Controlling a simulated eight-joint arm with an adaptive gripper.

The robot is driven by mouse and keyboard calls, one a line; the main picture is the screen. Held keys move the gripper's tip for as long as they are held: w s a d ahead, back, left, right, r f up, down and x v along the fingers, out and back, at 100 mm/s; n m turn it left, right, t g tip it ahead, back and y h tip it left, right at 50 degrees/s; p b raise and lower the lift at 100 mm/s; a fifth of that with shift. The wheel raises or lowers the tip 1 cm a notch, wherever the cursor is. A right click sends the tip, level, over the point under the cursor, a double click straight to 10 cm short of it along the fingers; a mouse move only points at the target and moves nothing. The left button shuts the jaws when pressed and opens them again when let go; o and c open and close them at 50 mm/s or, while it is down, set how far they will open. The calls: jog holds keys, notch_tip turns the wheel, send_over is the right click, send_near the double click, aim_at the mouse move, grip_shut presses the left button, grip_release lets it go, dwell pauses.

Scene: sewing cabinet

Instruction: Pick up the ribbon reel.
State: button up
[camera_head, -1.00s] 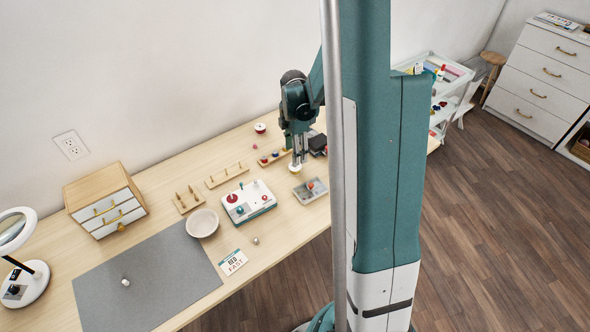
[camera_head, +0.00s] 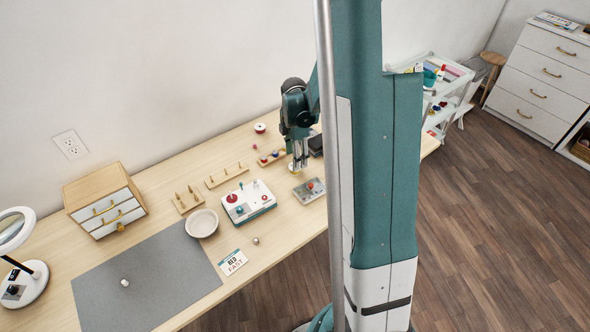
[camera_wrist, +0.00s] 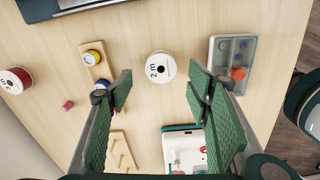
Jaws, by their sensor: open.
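A white reel (camera_wrist: 160,67) marked "2 m", with a dark centre hole, lies on the wooden table in the wrist view. It sits between and just beyond the tips of my gripper (camera_wrist: 160,88), which is open and empty, with a finger to each side and clear gaps. In the head view, my gripper (camera_head: 298,166) points down over this reel and hides most of it. A second reel (camera_wrist: 15,80), marked "5 m" with a dark red rim, lies at the left of the wrist view; it also shows in the head view (camera_head: 260,128). Which one the task means is not clear.
A wooden strip with small spools (camera_wrist: 94,60) lies left of the near reel. A grey tray (camera_wrist: 217,60) with small coloured parts lies right. A white-and-teal box (camera_head: 248,215) stands close by, with pegged racks (camera_head: 227,176) and a bowl (camera_head: 202,223).

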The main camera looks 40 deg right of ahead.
jog(key=shift+f, duration=0.15)
jog(key=shift+s+d+f+b, duration=0.1)
jog(key=shift+f+b, duration=0.45)
jog(key=shift+f, duration=1.9)
jog(key=c, duration=0.9)
